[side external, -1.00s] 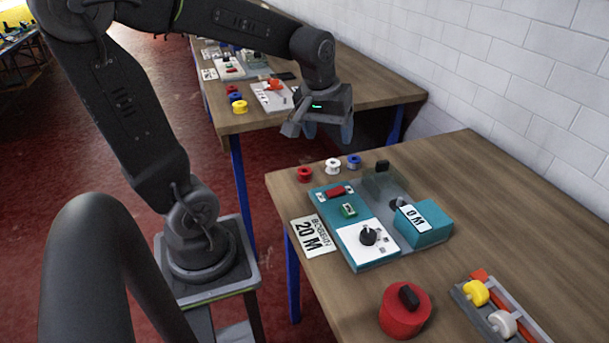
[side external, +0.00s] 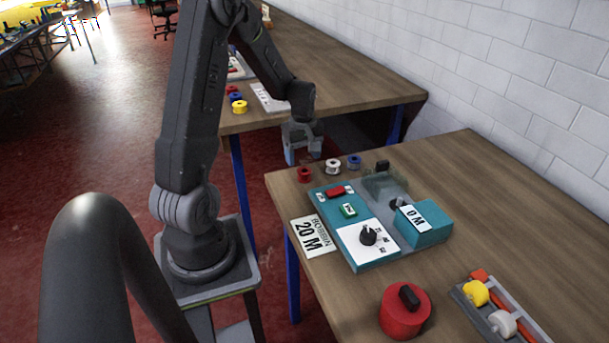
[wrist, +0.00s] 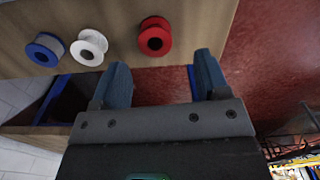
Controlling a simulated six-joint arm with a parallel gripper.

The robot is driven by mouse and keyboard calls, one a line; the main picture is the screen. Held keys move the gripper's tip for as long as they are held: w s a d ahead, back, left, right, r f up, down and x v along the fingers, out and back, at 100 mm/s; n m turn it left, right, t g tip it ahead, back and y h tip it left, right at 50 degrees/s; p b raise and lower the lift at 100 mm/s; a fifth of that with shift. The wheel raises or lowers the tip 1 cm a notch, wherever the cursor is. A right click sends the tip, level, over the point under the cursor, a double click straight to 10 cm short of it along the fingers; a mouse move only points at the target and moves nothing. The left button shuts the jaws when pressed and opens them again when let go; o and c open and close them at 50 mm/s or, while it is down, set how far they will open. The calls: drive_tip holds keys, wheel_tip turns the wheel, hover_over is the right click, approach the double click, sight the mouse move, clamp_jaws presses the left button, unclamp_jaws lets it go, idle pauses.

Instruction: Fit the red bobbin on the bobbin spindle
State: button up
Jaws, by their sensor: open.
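The red bobbin (side external: 304,174) lies on the near table's far left corner, at the left end of a row with a white bobbin (side external: 333,166) and a blue bobbin (side external: 354,162). My gripper (side external: 303,160) is open and empty, pointing down just behind and above the red bobbin. In the wrist view, the red bobbin (wrist: 155,36) shows beyond the gap between my open fingers (wrist: 161,72), apart from them.
A "20 M BOBBIN" card (side external: 313,236) lies left of the machine. A red canister (side external: 405,312) and a rack with yellow and white spools (side external: 490,310) are at the front. A second table (side external: 345,85) and a wall stand behind.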

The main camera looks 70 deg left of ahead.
sight(304, 171)
drive_tip(key=f, duration=0.6)
drive_tip(key=shift+w+a+f, duration=0.1)
drive_tip(key=shift+w+f, duration=0.1)
drive_tip(key=shift+w, duration=0.1)
drive_tip(key=c, duration=1)
drive_tip(key=shift+r, duration=0.1)
